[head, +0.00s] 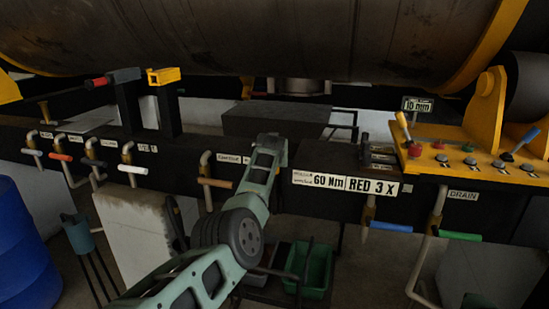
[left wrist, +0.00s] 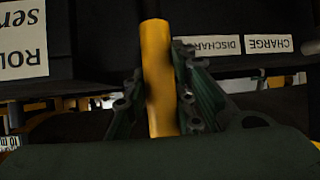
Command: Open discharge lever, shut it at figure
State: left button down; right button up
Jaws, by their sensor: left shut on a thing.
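A yellow lever handle (left wrist: 158,75) runs between the fingers of my left gripper (left wrist: 156,85) in the left wrist view. The gripper is shut on it. Upside-down labels DISCHARGE (left wrist: 216,45) and CHARGE (left wrist: 268,44) are beside it. In the head view my left arm reaches up from the lower left to the black panel, left of the 60 Nm label (head: 318,180). The arm hides the fingers and the held lever there. My right gripper is not in view. I see no readable gauge figure.
An orange-handled valve (head: 215,182) is just left of my arm. A RED 3 X label (head: 372,186) and a DRAIN label (head: 463,195) are to the right. A yellow control panel (head: 450,155) carries levers and buttons. A green bin (head: 313,270) is below, a blue drum (head: 22,245) far left.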

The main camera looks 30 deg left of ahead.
pick_arm(q)
jog(key=shift+w+r, duration=0.1)
jog(key=shift+r, duration=0.2)
jog(key=c, duration=1.8)
grip_release()
jog(key=o, duration=0.3)
jog(key=shift+w+f, duration=0.2)
jog(key=shift+f, duration=0.1)
jog(key=shift+o, duration=0.2)
jog(key=shift+s+r, duration=0.15)
jog(key=shift+s, duration=0.2)
jog(key=v, duration=1.1)
jog(key=shift+s, duration=0.2)
jog(key=shift+d+r, duration=0.1)
jog(key=shift+d, duration=0.05)
